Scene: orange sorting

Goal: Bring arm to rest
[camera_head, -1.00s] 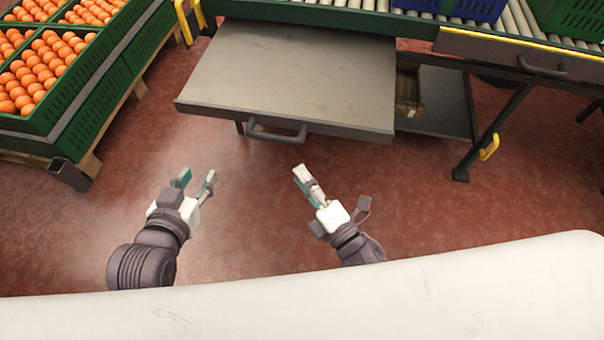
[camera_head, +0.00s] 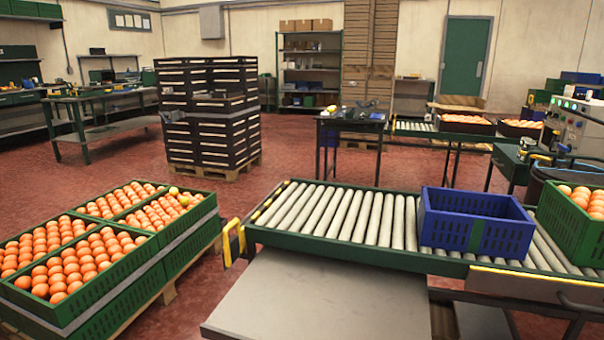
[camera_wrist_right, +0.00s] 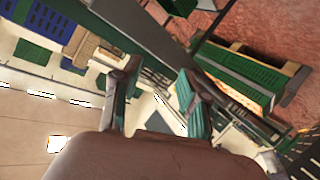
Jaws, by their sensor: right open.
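My right gripper (camera_wrist_right: 160,92) shows in the right wrist view with its two fingers spread apart and nothing between them. Green pads line its fingers. Neither arm shows in the head view, so my left gripper is out of sight. The wrist view is tilted, and the room behind the fingers looks turned on its side.
Green crates of oranges (camera_head: 60,319) stand on a pallet at left. A roller conveyor (camera_head: 290,240) holds a blue crate (camera_head: 452,236) and a green crate of oranges (camera_head: 570,237). A grey shelf (camera_head: 320,300) juts out below. Dark stacked crates (camera_head: 212,140) stand behind. Red floor is open between.

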